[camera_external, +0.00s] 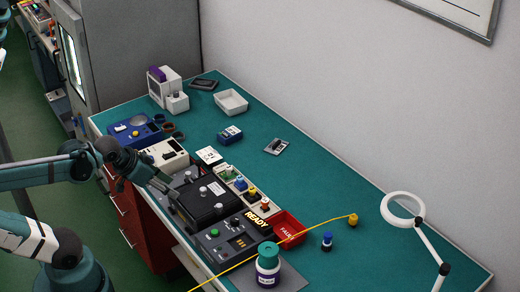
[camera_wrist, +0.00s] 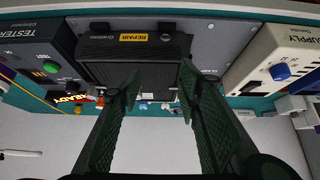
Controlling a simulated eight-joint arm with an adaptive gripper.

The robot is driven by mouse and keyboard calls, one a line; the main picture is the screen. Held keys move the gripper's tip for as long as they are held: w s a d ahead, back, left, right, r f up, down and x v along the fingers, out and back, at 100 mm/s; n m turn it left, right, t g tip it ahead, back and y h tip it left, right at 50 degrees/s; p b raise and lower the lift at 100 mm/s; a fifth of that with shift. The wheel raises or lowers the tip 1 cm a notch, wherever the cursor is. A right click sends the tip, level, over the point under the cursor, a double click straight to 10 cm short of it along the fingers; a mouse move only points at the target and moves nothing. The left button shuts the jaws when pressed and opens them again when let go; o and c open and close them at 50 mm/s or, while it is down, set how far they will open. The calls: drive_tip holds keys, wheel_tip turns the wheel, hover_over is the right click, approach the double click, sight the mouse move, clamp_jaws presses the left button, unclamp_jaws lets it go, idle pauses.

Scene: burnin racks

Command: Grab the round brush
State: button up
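I cannot pick out the round brush for certain in either view. A small dark piece with a blue top (camera_external: 327,242) stands alone on the right part of the bench, too small to identify. Small brown round items (camera_external: 179,136) lie near the blue device at the back left; their kind is unclear. My gripper (camera_external: 171,190) is at the bench's left edge, beside the black unit (camera_external: 207,203). In the wrist view my gripper (camera_wrist: 158,85) has its two fingers apart with nothing between them, in front of the black unit with the REPAIR label (camera_wrist: 135,52).
A tester (camera_external: 232,242) stands in front of the black unit and a white supply box (camera_external: 163,153) behind it. A red bin (camera_external: 288,230), a green-lidded jar (camera_external: 267,265), a yellow cable (camera_external: 310,231) and a ring lamp (camera_external: 403,208) are nearby. The right-rear bench is mostly clear.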

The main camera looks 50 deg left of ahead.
sight(326, 233)
drive_tip(key=w+d+r+m+g+h+p, duration=0.15)
drive_tip(key=w+d+r+m+p, duration=0.3)
drive_tip(key=w+d, duration=0.5)
drive_tip(key=w+d+r+m+g+h+p, duration=0.15)
drive_tip(key=w+d+r+m+p, duration=0.45)
drive_tip(key=w, duration=0.6)
drive_tip(key=w+d+f+m+g+p, duration=0.1)
drive_tip(key=w+d+f+m+p, duration=0.1)
drive_tip(key=d, duration=0.6)
drive_tip(key=w+d+f+m+g+h+p, duration=0.1)
drive_tip(key=w+d+f+m+g+p, duration=0.1)
drive_tip(key=w+d+f, duration=0.4)
drive_tip(key=w+d+f+m+g+p, duration=0.1)
drive_tip(key=w+d+f+m+p, duration=0.3)
drive_tip(key=d, duration=0.5)
drive_tip(key=shift+w+d+f+m, duration=0.3)
drive_tip(key=shift+d+f+m, duration=0.05)
drive_tip(key=shift+d+f, duration=0.05)
drive_tip(key=shift+d+f+g, duration=0.2)
drive_tip(key=shift+f+g, duration=0.05)
drive_tip(key=shift+g, duration=0.05)
drive_tip(key=shift+f+h, duration=0.1)
drive_tip(key=shift+h, duration=0.2)
drive_tip(key=shift+x, duration=1.2)
drive_tip(key=shift+d+f, duration=0.1)
